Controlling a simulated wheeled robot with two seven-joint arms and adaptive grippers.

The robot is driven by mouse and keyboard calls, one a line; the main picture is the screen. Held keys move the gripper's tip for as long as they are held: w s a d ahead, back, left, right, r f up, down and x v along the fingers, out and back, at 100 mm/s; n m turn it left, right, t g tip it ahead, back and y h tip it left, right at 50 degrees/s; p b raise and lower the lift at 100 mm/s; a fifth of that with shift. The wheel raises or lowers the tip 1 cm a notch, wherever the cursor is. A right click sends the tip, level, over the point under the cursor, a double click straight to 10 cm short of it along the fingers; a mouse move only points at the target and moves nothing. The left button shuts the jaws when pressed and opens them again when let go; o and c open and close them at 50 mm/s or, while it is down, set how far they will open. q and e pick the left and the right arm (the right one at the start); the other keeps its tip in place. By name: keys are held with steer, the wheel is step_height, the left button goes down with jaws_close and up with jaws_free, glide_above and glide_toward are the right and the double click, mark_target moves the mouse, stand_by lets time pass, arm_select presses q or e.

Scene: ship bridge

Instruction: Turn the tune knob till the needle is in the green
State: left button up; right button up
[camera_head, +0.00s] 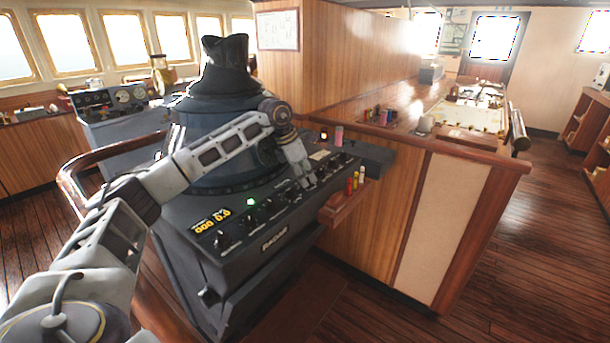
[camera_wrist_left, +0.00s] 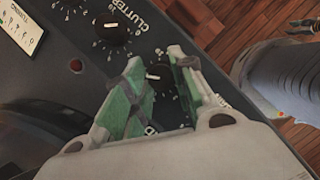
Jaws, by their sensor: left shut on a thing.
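The dark radar console (camera_head: 265,240) stands in front of me with a row of black knobs along its sloped panel. My left gripper (camera_head: 308,181) reaches down onto this row from the left. In the left wrist view its green-padded fingers (camera_wrist_left: 165,82) stand around a small black knob (camera_wrist_left: 157,73) with a white pointer mark and are shut on it. Its label is mostly hidden by the fingers, so I cannot read it. A white meter face (camera_wrist_left: 22,27) shows partly at the upper left of the wrist view; its needle cannot be made out. My right gripper is not in view.
A larger knob (camera_wrist_left: 113,36) labelled CLUTTER sits beside the gripped one. A green lamp (camera_head: 251,202) and yellow digits (camera_head: 213,220) glow on the console's left. Red and yellow markers (camera_head: 350,185) stand on a small wooden ledge at its right. A wooden counter (camera_head: 470,150) lies beyond.

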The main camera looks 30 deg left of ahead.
arm_select(q)
steer(key=o, duration=1)
steer(key=shift+r, duration=0.1)
steer(key=v, duration=1.1)
steer(key=shift+r, duration=0.4)
steer(key=shift+s+f, duration=0.1)
steer(key=shift+s, duration=0.05)
